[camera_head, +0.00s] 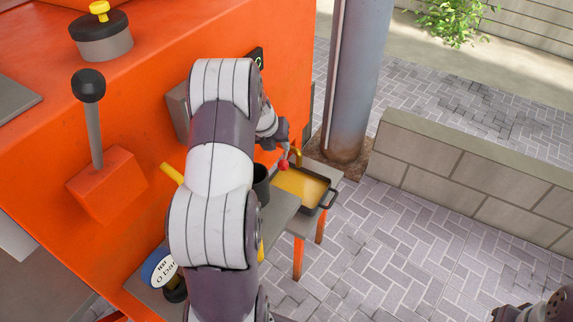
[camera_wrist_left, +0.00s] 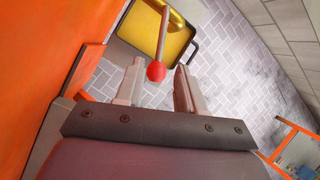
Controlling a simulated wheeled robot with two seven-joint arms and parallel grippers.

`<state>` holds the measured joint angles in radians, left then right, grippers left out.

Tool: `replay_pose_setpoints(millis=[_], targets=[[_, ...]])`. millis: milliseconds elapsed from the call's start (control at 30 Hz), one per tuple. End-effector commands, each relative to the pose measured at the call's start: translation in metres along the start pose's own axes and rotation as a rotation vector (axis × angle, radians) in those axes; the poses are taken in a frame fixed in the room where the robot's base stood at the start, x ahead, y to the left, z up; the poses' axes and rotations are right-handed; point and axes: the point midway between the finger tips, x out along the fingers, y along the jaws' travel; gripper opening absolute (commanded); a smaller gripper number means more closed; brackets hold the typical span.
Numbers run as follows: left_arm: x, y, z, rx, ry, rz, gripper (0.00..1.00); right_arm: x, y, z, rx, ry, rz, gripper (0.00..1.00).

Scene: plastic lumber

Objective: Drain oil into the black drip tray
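The black drip tray (camera_head: 330,199) sits on a small grey stand beside the orange machine, with yellow oil (camera_head: 300,186) across its inside. It also shows at the top of the left wrist view (camera_wrist_left: 194,47). A valve lever with a red ball knob (camera_wrist_left: 156,71) reaches over the tray; the knob also shows in the head view (camera_head: 283,165). A brass-coloured spout (camera_head: 297,154) is above the tray's far edge. My left gripper (camera_wrist_left: 157,82) is open, its fingertips apart on either side of the red knob.
A dark cup (camera_head: 261,182) stands near my left arm. A grey post (camera_head: 355,80) and low block wall (camera_head: 470,180) stand beyond.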

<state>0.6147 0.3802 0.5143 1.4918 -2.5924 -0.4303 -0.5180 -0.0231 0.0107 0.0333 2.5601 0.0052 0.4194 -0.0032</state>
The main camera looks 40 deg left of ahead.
Motion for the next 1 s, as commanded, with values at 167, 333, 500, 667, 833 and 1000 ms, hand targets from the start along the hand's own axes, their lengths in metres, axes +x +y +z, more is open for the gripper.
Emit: replay_pose_setpoints(millis=[167, 333, 500, 667, 833, 1000], targets=[[0.034, 0.002, -0.003, 0.009, 0.007, 0.002, 0.38, 0.010, 0.000, 0.001, 0.000, 0.001, 0.000, 0.00], [0.062, 0.001, -0.001, 0.009, 0.003, 0.003, 0.38, 0.017, 0.000, 0.002, 0.000, 0.000, 0.000, 0.00], [0.072, 0.001, -0.001, 0.008, 0.002, 0.003, 0.38, 0.018, 0.000, 0.002, 0.000, 0.000, 0.000, 0.00], [0.072, 0.000, 0.000, 0.007, 0.001, 0.002, 0.38, 0.017, 0.000, 0.002, 0.000, 0.000, 0.000, 0.00], [0.072, 0.000, 0.000, 0.007, 0.001, 0.002, 0.00, 0.017, 0.000, 0.002, 0.000, 0.000, 0.000, 0.00], [0.071, 0.001, -0.001, 0.007, 0.001, 0.002, 0.00, 0.018, 0.000, 0.002, 0.000, 0.000, 0.000, 0.00]])
